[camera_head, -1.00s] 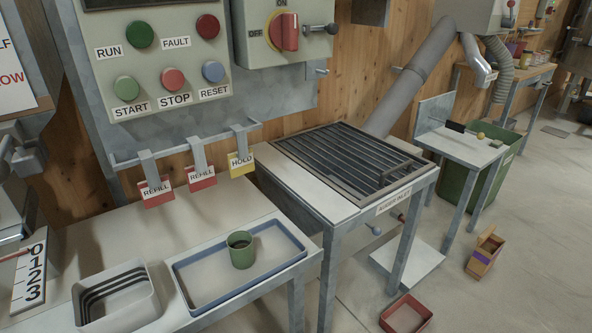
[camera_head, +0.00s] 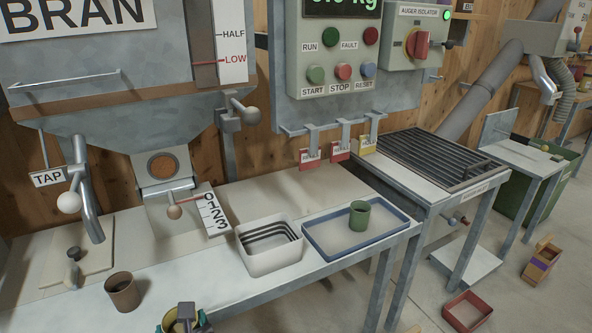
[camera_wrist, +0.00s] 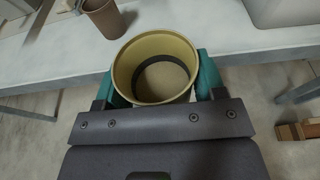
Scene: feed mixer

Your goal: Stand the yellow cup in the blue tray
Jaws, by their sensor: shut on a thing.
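The yellow cup (camera_wrist: 123,72) is upright between the teal fingers of my gripper (camera_wrist: 155,88), which is shut on it. In the head view the cup (camera_head: 170,319) and my gripper (camera_head: 186,318) show at the bottom edge, partly cut off, by the front edge of the bench. The cup has a dark ring inside; whether it holds anything I cannot tell. The blue tray (camera_head: 322,239) lies on the bench, to the right and farther back. A green cup (camera_head: 359,216) stands in its right half; the left half is bare.
A white bin (camera_head: 272,262) with dark stripes inside stands left of the tray, between it and my gripper. A brown cup (camera_head: 122,291) stands on the bench at left. Above are the feed hopper's tap (camera_head: 69,202) and hanging tags (camera_head: 340,151).

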